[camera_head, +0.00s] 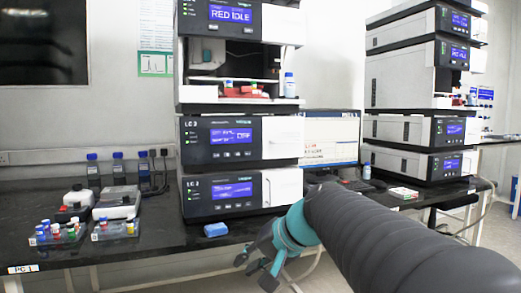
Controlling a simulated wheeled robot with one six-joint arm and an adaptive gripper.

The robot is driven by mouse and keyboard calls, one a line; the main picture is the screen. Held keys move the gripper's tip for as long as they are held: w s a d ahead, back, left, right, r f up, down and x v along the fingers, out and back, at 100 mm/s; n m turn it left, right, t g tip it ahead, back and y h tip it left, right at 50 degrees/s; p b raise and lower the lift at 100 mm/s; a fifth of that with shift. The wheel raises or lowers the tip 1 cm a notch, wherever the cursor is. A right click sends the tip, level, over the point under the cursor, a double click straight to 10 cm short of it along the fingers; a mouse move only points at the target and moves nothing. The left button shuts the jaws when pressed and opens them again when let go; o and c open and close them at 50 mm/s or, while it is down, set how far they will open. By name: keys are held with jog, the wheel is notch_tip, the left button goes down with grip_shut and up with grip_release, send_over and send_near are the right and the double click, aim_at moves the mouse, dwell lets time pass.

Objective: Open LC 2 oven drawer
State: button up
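The left column stack stands on the black bench. Its lowest module (222,193) carries a small label that seems to read LC 2, with a dark front and a blue screen. A white panel (283,187) forms the right part of its front and looks closed; no gap shows. The module above (221,140) seems labelled LC 3 and has a similar white panel (282,138). My gripper (254,271) is in front of the bench edge, below and in front of the LC 2 module, apart from it. Its fingers are spread and empty, pointing down and left.
A blue block (215,230) lies at the bench edge below the LC 2 module. Vial racks (58,233) and capped bottles (92,170) stand to the left. My arm covers part of the bench.

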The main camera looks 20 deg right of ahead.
jog(key=w+d+r+m+t+y, duration=0.3)
jog(key=w+d+r+m+t, duration=0.15)
jog(key=w+d+r, duration=0.8)
jog(key=w+d+r+m+t+b, duration=0.1)
jog(key=w+d+r+t, duration=0.2)
jog(key=d, duration=0.5)
jog(key=w+d+r+m+t, duration=0.1)
jog(key=w+d+r+t, duration=0.2)
jog(key=d, duration=0.5)
jog(key=p+x, duration=0.1)
jog(key=x, duration=0.3)
jog(key=p+x, duration=0.1)
jog(key=x, duration=0.4)
jog(key=f+x, duration=0.1)
jog(key=x, duration=0.4)
jog(key=shift+a+p, duration=0.15)
jog(key=shift+p, duration=0.25)
grip_shut()
jog(key=shift+f, duration=0.1)
